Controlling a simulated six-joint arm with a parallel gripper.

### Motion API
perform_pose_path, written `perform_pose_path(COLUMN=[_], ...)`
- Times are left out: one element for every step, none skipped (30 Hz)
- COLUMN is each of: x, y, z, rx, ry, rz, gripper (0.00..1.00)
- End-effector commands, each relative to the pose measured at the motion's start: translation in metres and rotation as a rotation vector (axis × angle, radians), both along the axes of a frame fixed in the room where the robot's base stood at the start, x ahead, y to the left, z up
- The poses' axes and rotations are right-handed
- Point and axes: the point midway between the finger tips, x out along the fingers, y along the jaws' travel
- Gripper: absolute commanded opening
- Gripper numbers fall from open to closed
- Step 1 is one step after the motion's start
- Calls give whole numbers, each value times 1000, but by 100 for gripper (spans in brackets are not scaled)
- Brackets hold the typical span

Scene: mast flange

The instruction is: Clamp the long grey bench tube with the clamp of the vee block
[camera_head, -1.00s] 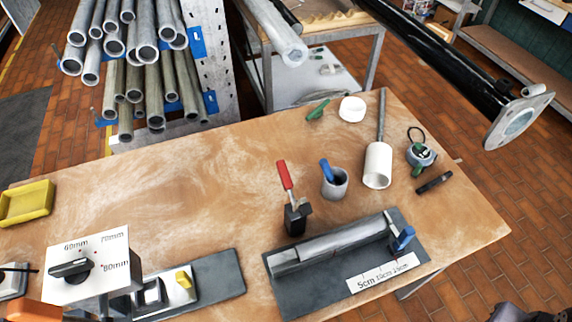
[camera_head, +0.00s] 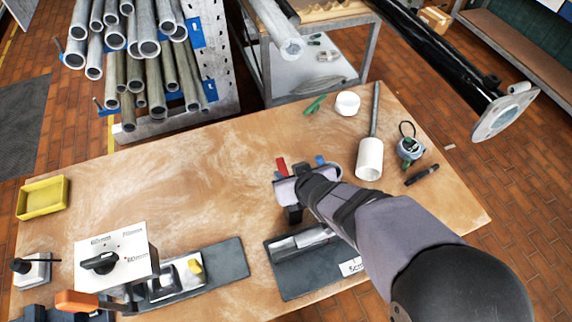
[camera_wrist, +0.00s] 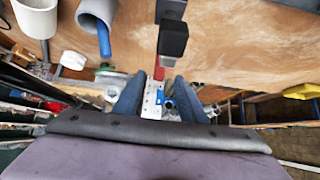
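Contact cannot be told.
A dial box (camera_head: 115,255) and yellow-levered fixture (camera_head: 190,275) are left. The bench's middle left is clear.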

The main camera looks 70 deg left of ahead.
Motion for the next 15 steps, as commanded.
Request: perform_pose_path(x=[-2, -2, -2, -2, -1, -1, -1, -1, -1, -1, -1, -1, -1, -1, -1], y=[1, 1, 1, 2, 2, 3, 4, 6, 7, 9, 11, 14, 16, 19, 22], z=[0, 0, -1, -1, -2, -3, -4, -5, -7, -9, -11, -14, -17, -20, -22], rx=[1, 2, 2, 1, 1, 1, 1, 1, 0, -1, 0, -1, -1, 0, -1], ry=[1, 0, 1, 1, 1, 0, 0, 0, 0, 0, 1, 1, 1, 0, 0], rz=[4, 4, 4, 4, 4, 3, 3, 3, 3, 3, 2, 2, 2, 3, 3], gripper=[38, 38, 38, 38, 38, 38, 38, 38, 38, 38, 38, 38, 38, 38, 38])
